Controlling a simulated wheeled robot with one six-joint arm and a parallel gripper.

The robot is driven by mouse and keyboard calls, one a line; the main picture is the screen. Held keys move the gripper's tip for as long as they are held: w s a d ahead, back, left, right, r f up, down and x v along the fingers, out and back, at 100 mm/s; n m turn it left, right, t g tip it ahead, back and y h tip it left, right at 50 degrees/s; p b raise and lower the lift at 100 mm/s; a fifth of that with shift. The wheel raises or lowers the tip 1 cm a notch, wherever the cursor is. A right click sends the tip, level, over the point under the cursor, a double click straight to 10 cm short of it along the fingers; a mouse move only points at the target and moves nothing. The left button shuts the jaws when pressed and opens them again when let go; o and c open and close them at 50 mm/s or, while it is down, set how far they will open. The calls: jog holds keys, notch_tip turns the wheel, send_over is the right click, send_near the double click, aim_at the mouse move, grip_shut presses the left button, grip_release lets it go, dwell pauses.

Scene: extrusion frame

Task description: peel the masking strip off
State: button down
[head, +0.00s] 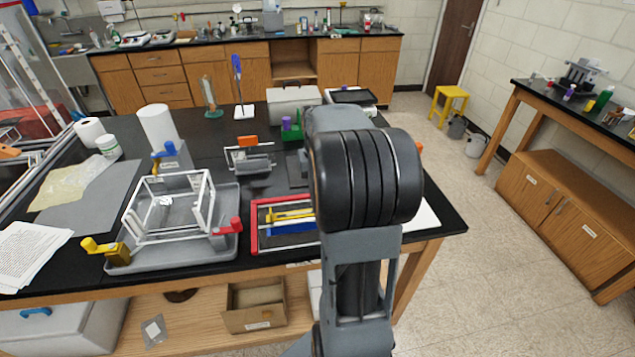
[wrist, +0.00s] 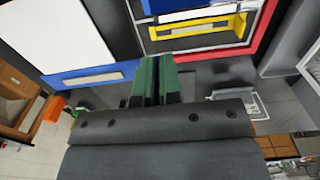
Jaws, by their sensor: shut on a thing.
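My gripper (wrist: 157,66) shows in the wrist view with two green fingers close together. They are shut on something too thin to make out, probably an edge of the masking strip. Their tips are beside the right end of a blue band (wrist: 50,79). This band carries a pale rectangle and runs along the edge of a white panel (wrist: 68,32); I cannot tell whether it is the masking strip. In the head view my arm hides the gripper and most of the panel; a white corner (head: 424,216) shows right of the arm.
A red frame (head: 255,228) with yellow and blue bars lies left of my arm; it also shows in the wrist view (wrist: 268,28). A grey tray (head: 180,252) holds a white open frame (head: 140,236). An orange-handled clamp (head: 248,158) stands farther back.

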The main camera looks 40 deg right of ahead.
jog(key=shift+r+p, duration=0.55)
jog(key=shift+r, duration=0.15)
dwell(0.5)
jog(key=shift+r+p, duration=3.1)
jog(key=shift+r, duration=0.8)
